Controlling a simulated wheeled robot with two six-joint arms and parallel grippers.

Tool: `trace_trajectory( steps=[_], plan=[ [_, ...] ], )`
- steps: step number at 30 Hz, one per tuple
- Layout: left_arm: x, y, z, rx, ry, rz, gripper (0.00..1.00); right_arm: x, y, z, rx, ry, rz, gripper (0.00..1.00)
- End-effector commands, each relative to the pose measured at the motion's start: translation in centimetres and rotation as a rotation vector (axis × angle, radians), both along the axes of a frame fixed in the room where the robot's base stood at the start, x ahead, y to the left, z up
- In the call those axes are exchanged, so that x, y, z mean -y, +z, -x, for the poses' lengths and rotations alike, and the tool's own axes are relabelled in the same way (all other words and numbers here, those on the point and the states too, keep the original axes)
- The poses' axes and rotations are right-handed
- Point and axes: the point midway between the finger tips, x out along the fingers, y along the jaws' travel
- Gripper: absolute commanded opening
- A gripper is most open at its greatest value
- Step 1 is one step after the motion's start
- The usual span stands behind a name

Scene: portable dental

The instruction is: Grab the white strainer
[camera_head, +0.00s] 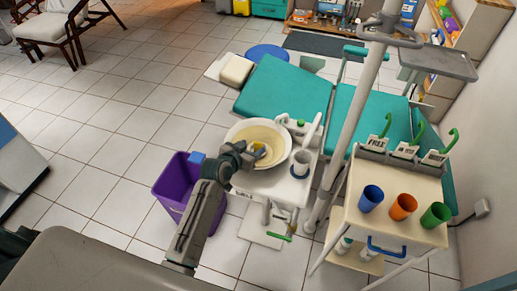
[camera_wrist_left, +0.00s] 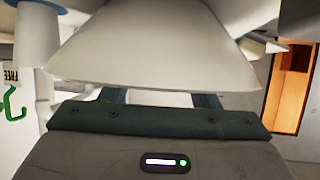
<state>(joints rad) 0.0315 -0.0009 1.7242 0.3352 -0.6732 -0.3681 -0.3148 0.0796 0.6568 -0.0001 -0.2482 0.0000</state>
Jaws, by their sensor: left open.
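A round cream-white basin (camera_head: 236,131) stands on the dental unit beside the teal chair. I cannot make out a separate white strainer; a small yellowish piece (camera_head: 259,151) shows in the basin beside my gripper. My left gripper (camera_head: 250,154) is over the near left part of the basin, open. In the left wrist view the white basin (camera_wrist_left: 150,55) fills the space ahead, wide edge low in the picture. The open fingers (camera_wrist_left: 160,97) reach up to that edge, and their tips are hidden behind it. I cannot tell whether they touch it. My right gripper is out of view.
A purple bin (camera_head: 172,190) stands at the left below. A white pole (camera_head: 352,110) rises on the right. A cart (camera_head: 410,228) carries blue, orange and green cups.

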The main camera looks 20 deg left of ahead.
Motion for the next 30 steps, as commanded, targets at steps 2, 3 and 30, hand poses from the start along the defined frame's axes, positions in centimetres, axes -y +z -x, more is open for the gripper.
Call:
trace_trajectory(
  steps=[2, 3, 30],
  plan=[
    [0.3, -0.1, -0.6, 0.000, 0.000, 0.001, 0.56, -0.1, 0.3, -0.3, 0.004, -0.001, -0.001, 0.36],
    [0.5, -0.2, -1.0, 0.000, 0.000, 0.001, 0.56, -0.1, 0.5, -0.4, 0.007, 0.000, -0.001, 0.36],
    [1.5, -2.1, -4.4, 0.000, 0.000, 0.000, 0.09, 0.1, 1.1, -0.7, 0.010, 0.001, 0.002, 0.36]
  ],
)
